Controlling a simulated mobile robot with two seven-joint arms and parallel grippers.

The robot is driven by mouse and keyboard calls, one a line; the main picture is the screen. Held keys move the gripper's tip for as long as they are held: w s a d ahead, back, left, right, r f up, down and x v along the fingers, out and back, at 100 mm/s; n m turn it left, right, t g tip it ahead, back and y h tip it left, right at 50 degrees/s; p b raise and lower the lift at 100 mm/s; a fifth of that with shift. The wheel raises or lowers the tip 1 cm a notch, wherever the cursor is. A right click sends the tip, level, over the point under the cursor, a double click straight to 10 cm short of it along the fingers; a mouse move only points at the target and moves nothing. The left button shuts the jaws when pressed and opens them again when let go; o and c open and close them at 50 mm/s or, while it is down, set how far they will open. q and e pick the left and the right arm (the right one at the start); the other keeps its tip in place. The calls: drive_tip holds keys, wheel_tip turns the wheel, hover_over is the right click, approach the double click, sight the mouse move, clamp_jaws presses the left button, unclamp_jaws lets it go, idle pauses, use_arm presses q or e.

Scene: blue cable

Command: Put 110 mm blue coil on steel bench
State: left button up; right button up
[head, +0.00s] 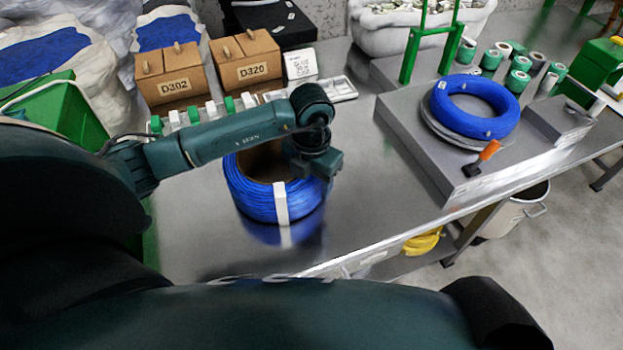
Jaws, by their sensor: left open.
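A tall blue coil (251,201) with a white band on its front stands on the steel bench (380,205), in the middle of the head view. My left gripper (318,170) is open at the coil's right side, over its rim. The wrist hides part of the rim, and I cannot tell whether the fingers touch it. A second, flatter blue coil (450,113) lies on a round grey disc on a raised grey platform at the right. No size marking is readable on either coil. My right gripper is not in view.
Cardboard boxes marked D302 (172,87) and D320 (250,72) stand behind, with small green-and-white spools in front. A green frame (407,62), several spools and an orange-handled tool (488,151) are at the right. Bench right of the near coil is clear.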

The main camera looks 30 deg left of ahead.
use_arm(q)
drive_tip(key=shift+r, duration=0.1)
wheel_tip(320, 180, up, 12)
idle(0.5)
idle(0.5)
